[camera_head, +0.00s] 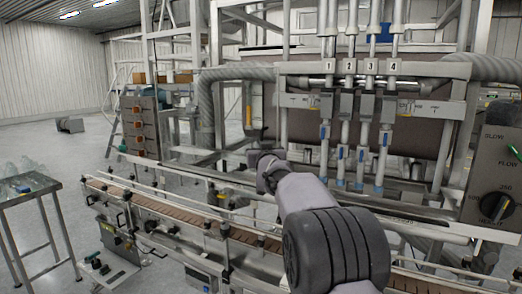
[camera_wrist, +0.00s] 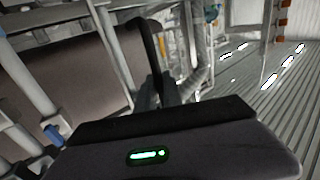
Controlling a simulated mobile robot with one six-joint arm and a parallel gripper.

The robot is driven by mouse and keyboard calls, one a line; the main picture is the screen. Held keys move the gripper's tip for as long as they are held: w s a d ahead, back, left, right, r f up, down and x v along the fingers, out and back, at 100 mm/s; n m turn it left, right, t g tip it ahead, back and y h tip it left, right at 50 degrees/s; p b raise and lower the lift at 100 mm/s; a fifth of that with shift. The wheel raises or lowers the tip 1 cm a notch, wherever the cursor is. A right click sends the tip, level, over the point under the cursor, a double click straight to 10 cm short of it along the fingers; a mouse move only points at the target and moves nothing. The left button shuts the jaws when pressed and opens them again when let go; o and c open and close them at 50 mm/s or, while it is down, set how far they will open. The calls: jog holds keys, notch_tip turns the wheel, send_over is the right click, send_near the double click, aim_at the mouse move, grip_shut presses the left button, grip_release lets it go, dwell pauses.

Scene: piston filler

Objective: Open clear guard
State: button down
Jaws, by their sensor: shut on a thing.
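My gripper (camera_head: 257,156) is at the end of my arm, in front of the filler frame and left of the numbered nozzles. In the wrist view my gripper (camera_wrist: 160,94) is shut on a dark, curved upright handle (camera_wrist: 147,42), which seems to belong to the clear guard. The guard's pane itself is see-through and its edges are hard to make out. A large brown surface shows behind it. The exact contact between fingers and handle is partly hidden by the dark gripper body.
Four nozzles (camera_head: 363,125) hang right of my gripper. A conveyor (camera_head: 163,205) with rails runs below. A control panel with a dial (camera_head: 490,190) is at the right edge. A grey corrugated hose (camera_head: 205,95) is at the left. A side table (camera_head: 25,190) stands far left, with open floor behind.

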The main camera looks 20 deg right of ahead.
jog(key=c, duration=1.8)
grip_release()
jog(key=shift+o, duration=0.2)
jog(key=v, duration=1.7)
jog(key=shift+s, duration=0.3)
jog(key=shift+r, duration=0.1)
jog(key=s+a+f+g+y, duration=0.2)
jog(key=s+a+f+g, duration=0.2)
jog(key=s, duration=0.8)
jog(key=s+a+f+g+y, duration=0.2)
jog(key=s+a+f, duration=0.6)
jog(key=s, duration=0.4)
jog(key=s+a+f+m+g+y, duration=0.1)
jog(key=s+a+f+g+y, duration=0.2)
jog(key=s+a+f+g, duration=0.2)
jog(key=s+a+f, duration=0.1)
jog(key=s+f, duration=0.2)
jog(key=s, duration=0.4)
jog(key=shift+a+g, duration=0.3)
jog(key=shift+a, duration=0.05)
